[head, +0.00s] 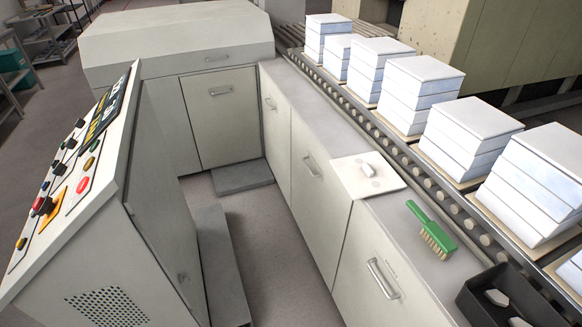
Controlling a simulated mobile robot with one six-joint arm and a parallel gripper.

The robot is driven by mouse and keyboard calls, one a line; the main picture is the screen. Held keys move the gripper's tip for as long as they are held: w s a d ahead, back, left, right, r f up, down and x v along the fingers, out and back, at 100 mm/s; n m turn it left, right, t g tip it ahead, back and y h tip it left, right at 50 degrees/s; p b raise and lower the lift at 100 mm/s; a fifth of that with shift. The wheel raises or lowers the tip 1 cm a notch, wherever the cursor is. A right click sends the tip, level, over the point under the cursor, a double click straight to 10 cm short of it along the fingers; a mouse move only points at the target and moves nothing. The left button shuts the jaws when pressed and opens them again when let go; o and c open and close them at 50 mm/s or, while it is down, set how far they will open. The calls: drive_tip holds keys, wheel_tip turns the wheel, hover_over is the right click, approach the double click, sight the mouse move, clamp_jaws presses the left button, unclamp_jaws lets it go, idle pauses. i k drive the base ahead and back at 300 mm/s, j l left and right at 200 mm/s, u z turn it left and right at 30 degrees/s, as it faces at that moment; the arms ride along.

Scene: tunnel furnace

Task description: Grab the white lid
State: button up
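A white, square, flat lid (350,186) lies on the grey counter top of the cabinet row, right of the picture's centre. It has a small raised light knob or handle near its middle and a few faint round marks. Its near edge is close to the counter's front edge. My gripper is not in view, so its place relative to the lid cannot be told.
A roller conveyor (420,172) carries several white stacks (375,65) behind. A control console (95,190) stands left; the floor (265,240) between has low grey steps.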

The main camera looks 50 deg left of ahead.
sight(366, 175)
drive_tip(key=u, duration=1.4)
drive_tip(key=i+j+z, duration=0.35)
drive_tip(key=i+j, duration=1.4)
drive_tip(key=i, duration=0.15)
